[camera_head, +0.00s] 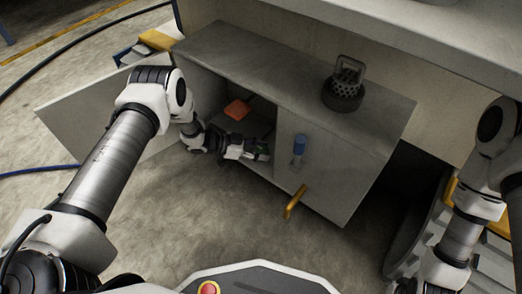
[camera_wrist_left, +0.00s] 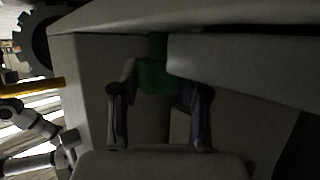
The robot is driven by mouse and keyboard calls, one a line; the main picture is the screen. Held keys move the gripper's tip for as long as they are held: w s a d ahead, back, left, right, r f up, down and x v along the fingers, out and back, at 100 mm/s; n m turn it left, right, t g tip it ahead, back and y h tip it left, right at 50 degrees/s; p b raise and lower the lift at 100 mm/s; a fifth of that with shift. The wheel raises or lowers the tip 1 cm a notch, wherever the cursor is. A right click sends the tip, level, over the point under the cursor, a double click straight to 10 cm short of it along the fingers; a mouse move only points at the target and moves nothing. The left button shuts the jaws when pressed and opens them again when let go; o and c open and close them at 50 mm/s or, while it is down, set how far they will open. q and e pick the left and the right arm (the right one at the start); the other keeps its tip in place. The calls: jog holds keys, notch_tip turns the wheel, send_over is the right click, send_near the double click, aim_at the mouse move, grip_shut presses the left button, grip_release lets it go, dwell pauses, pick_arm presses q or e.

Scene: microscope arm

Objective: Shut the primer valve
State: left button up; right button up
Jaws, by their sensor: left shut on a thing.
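My left gripper (camera_head: 258,152) reaches into the open compartment of the grey cabinet (camera_head: 225,50). It is shut on a green part (camera_head: 263,150), which shows between the fingers in the left wrist view (camera_wrist_left: 157,76). The fingers and the dark interior hide much of this part, so I cannot tell its full shape or whether it is the primer valve. A blue-topped knob (camera_head: 300,144) and a yellow handle (camera_head: 294,202) are on the cabinet's front, right of the gripper. My right arm is at the right edge; its gripper does not show.
The cabinet door (camera_head: 85,115) stands open at the left, behind my left arm. An orange object (camera_head: 237,109) lies inside the compartment. A dark perforated fitting with a handle (camera_head: 345,88) stands on the cabinet top. The floor in front is clear.

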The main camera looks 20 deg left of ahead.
pick_arm(q)
jog(key=o, duration=1.2)
jog(key=shift+c, duration=0.2)
jog(key=v, duration=0.7)
jog(key=shift+a, duration=0.2)
jog(key=shift+s, duration=0.1)
